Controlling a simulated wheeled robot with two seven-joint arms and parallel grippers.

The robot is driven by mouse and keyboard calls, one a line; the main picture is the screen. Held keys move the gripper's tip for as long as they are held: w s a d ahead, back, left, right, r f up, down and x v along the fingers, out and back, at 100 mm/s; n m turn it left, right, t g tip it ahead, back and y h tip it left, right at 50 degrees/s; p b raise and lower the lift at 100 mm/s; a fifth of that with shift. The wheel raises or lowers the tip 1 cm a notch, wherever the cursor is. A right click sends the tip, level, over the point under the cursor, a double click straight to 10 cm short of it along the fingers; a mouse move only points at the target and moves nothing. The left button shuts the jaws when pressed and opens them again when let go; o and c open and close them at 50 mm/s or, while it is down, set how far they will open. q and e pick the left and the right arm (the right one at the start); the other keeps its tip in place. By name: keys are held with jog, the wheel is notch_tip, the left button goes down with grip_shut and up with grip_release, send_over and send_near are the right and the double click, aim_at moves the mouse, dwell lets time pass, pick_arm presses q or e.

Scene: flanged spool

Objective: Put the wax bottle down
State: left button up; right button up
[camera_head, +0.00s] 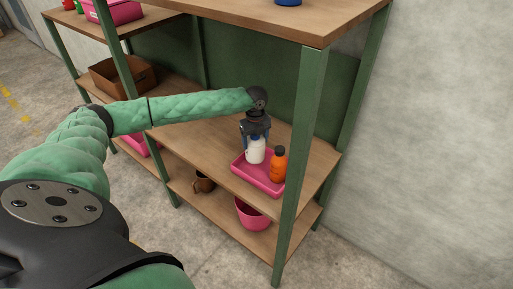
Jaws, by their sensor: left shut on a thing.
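The wax bottle, a white bottle (256,153) with a blue top, is upright at the pink tray (250,178) on the middle shelf. My left gripper (256,134) comes down from above and is shut on the bottle's upper part, hiding some of its top. Whether the bottle's base touches the tray floor I cannot tell. An orange bottle (278,166) with a dark cap stands just right of it in the same tray. My right gripper is not in view.
A green post (302,150) of the shelf unit rises right of the tray. The upper wooden shelf (300,25) is overhead. A pink bucket (252,216) and a brown pot (203,183) are on the lower shelf. A brown box (122,75) is further left.

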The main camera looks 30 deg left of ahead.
pick_arm(q)
jog(key=shift+a+f, duration=0.1)
jog(key=shift+f, duration=0.1)
jog(key=shift+f+p, duration=0.35)
jog(key=shift+f, duration=0.15)
jog(key=shift+f+p, duration=0.4)
jog(key=shift+f, duration=1)
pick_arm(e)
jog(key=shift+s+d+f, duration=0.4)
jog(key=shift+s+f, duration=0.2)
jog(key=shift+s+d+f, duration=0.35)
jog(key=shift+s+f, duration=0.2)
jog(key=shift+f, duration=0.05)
pick_arm(q)
jog(key=shift+f, duration=0.1)
jog(key=o, duration=1.7)
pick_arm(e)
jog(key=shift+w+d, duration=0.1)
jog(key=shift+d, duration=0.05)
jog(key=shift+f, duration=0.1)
